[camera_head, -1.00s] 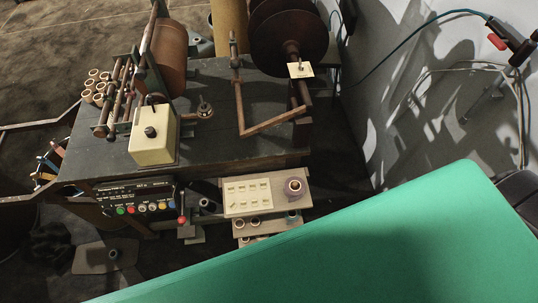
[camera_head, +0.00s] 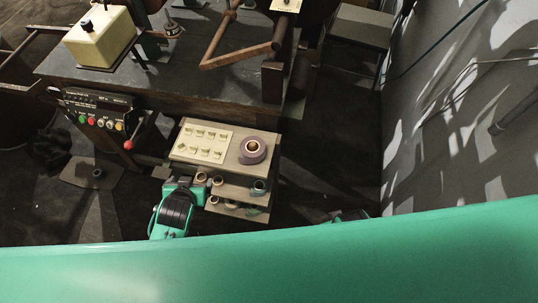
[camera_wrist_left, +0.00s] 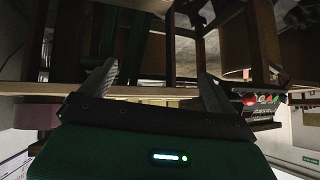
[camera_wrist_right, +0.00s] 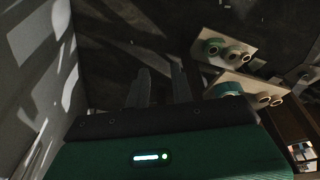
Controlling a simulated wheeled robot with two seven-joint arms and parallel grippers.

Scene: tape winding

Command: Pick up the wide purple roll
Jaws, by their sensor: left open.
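The wide purple roll (camera_head: 253,151) sits on the right end of the top shelf of a small stepped stand, its pale core facing up. A purple shape at the left edge of the left wrist view (camera_wrist_left: 38,114) looks like the same roll. My left gripper (camera_wrist_left: 157,82) is open, with nothing between its fingers. In the head view my left arm is at the stand's front left, apart from the roll. My right gripper (camera_wrist_right: 161,82) is away from the roll; its fingers are dark and show a narrow gap. Only a bit of my right arm shows in the head view.
The stand's top shelf also holds a cream panel (camera_head: 201,142). Lower shelves carry smaller rolls (camera_head: 259,186). A control panel (camera_head: 103,115) with coloured buttons and a red-knobbed lever is left of it. The machine table (camera_head: 180,90) is behind. Dark floor right of the stand is clear up to the grey wall.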

